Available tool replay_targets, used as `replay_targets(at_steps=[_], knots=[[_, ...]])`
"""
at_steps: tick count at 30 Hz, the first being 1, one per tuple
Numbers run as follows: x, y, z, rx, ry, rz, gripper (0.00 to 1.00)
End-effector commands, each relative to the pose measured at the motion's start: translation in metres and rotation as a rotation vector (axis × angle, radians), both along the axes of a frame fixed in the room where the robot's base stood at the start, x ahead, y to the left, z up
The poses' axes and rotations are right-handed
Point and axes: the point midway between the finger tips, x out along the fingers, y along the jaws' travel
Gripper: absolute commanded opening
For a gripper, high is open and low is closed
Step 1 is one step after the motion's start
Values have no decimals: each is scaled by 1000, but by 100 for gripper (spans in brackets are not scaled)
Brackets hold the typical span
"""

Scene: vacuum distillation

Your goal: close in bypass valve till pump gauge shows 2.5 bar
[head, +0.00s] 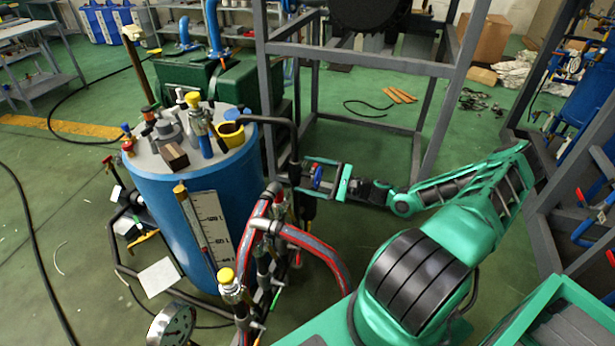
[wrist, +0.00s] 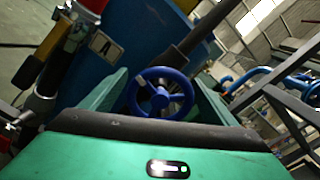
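A blue handwheel, seemingly the bypass valve (head: 317,177), sits on a dark vertical pipe right of the blue tank. It also shows in the wrist view (wrist: 161,94), with spokes and a light mark on the hub. My gripper (head: 318,176) reaches it from the right, its green fingers on either side of the wheel. In the wrist view the fingers (wrist: 160,100) are apart, and the wheel lies between them; I see no clear grip on its rim. A round white-faced gauge (head: 174,325) is at the bottom left, cut by the frame edge; its reading is too small to tell.
The blue tank (head: 190,215) with fittings on its lid stands left of the wheel. Red-and-grey hoses (head: 315,250) curve below my gripper. A grey metal frame (head: 365,60) stands behind it. Open green floor (head: 465,125) lies beyond my forearm.

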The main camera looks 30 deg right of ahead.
Motion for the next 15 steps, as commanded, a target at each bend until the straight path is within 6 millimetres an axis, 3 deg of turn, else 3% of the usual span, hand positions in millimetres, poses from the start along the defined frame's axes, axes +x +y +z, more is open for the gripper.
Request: replay_targets(at_steps=[10,15], knots=[[-3,-3,0,-1,0,-2,80],[-20,-18,-1,-1,2,-4,80]])
